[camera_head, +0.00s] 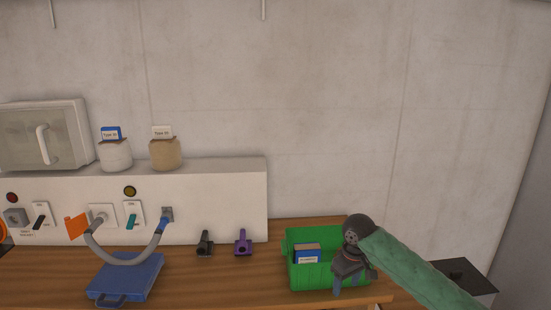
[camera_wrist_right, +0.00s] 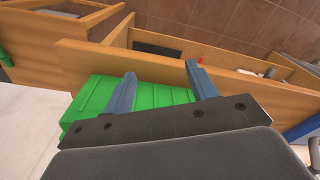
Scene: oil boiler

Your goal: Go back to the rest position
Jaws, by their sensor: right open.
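My right gripper (camera_head: 353,281) is at the right side of the green bin, over or just in front of its edge in the head view. In the right wrist view its two blue-grey fingers (camera_wrist_right: 160,73) are spread apart with nothing between them. The green bin (camera_head: 303,237) sits on the wooden table and holds a blue-and-brown box (camera_head: 308,255) with a white label. The bin's green side (camera_wrist_right: 98,96) also shows behind the fingers in the right wrist view. My left gripper is not in view.
The wooden table (camera_head: 210,273) carries a blue case (camera_head: 127,275), a black piece (camera_head: 205,243) and a purple piece (camera_head: 243,243). Behind stands a white panel (camera_head: 230,197) with switches and a grey hose (camera_head: 125,262). Two jars (camera_head: 115,155) (camera_head: 165,154) stand on top. The wall above is clear.

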